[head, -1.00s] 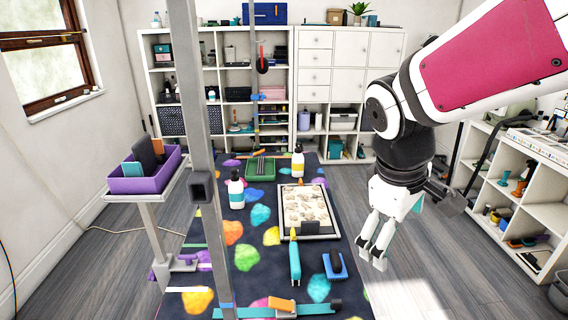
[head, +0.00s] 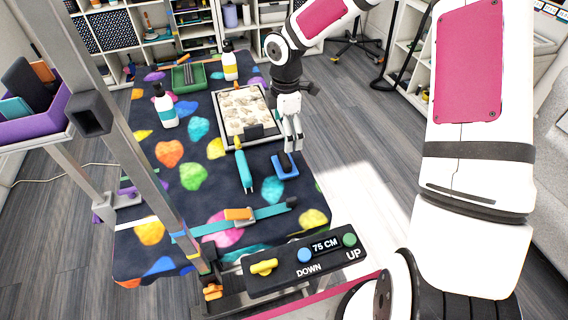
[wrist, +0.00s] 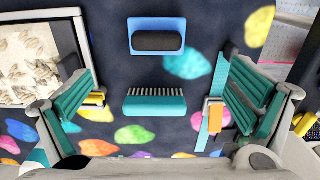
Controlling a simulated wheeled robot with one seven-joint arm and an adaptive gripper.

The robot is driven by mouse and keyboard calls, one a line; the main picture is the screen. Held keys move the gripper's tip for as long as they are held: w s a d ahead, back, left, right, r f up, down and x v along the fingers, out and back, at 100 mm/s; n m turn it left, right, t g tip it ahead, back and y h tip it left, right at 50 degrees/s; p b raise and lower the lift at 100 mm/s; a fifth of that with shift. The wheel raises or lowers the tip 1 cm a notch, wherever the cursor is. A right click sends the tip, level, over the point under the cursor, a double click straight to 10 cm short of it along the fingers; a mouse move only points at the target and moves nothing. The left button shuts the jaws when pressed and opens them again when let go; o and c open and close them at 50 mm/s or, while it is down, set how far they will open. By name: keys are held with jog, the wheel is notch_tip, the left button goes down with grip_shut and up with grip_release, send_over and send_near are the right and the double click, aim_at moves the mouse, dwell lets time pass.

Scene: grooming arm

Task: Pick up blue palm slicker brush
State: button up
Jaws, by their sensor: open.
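The blue palm slicker brush (head: 285,167) lies on the dark, colourfully patterned table mat, with its black palm grip facing up. It also shows at the top middle of the wrist view (wrist: 157,22). My gripper (head: 292,147) points down and overlaps the far part of the brush in the head view. In the wrist view my gripper (wrist: 159,75) has its two teal-padded fingers wide apart with nothing between them in its grasp. The brush appears beyond the fingertips there, with both fingers apart from it.
A teal comb-like tool (head: 244,172) lies left of the brush, and in the wrist view (wrist: 155,104) it sits between the fingers. A framed tray (head: 222,117) stands behind. A teal strap with orange clip (head: 239,214) and a height control panel (head: 305,262) are nearer.

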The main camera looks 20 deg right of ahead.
aim_at(285, 157)
notch_tip(285, 157, down, 7)
jog(key=shift+f, duration=0.2)
jog(key=shift+w+f, duration=0.15)
jog(key=shift+f, duration=1.2)
jog(key=shift+w+f, duration=0.15)
jog(key=shift+f, duration=1.15)
jog(key=shift+c, duration=0.6)
jog(key=shift+s, duration=0.1)
jog(key=c, duration=1.3)
jog(key=shift+c, duration=0.5)
